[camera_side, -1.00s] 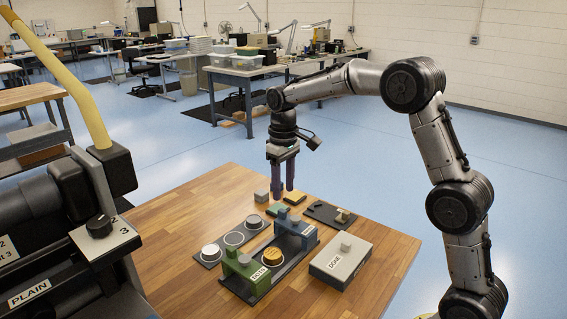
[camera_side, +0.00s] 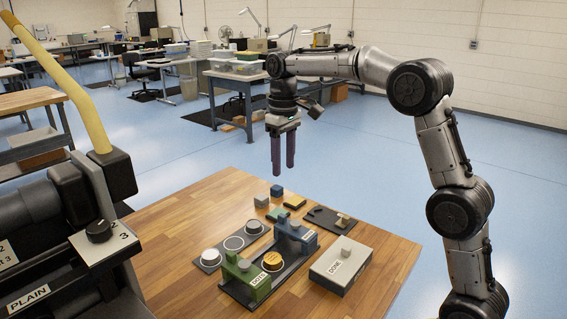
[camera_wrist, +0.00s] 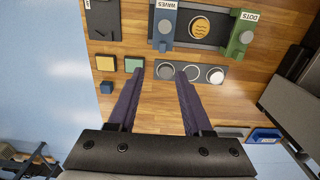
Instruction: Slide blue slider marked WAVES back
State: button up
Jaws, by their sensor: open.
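The blue slider marked WAVES (camera_side: 297,234) stands at the far end of a dark base (camera_side: 291,270). In the wrist view the blue slider (camera_wrist: 164,24) is at the top, cut by the frame edge. A round orange badge (camera_side: 272,260) lies on the base between the blue slider and the green slider marked DOTS (camera_side: 243,275), apart from the blue one in the wrist view. My gripper (camera_side: 283,172) is open and empty, pointing down, well above the table and clear of the blue slider. Its fingers (camera_wrist: 160,77) also show in the wrist view.
A dark strip with round discs (camera_side: 211,257) lies left of the base. A grey DONE box (camera_side: 341,264) is at right. Behind are small blocks, including a blue one (camera_side: 277,190), and a dark plate (camera_side: 325,216). Table space is free at left.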

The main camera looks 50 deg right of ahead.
notch_tip(320, 180, up, 6)
jog(key=shift+r, duration=0.25)
dwell(0.5)
jog(key=shift+r, duration=0.1)
jog(key=s+a+r+t, duration=0.1)
jog(key=s+a+r, duration=0.2)
jog(key=s, duration=0.5)
jog(key=s+a+r+t, duration=0.2)
jog(key=s+r, duration=0.2)
jog(key=s, duration=0.5)
jog(key=s+a+f+t, duration=0.1)
jog(key=s+f, duration=0.5)
jog(key=f, duration=0.2)
jog(key=s+a+f+t, duration=0.1)
jog(key=s+f, duration=0.5)
jog(key=f, duration=0.3)
jog(key=shift+s+t, duration=0.2)
jog(key=shift+t, duration=0.1)
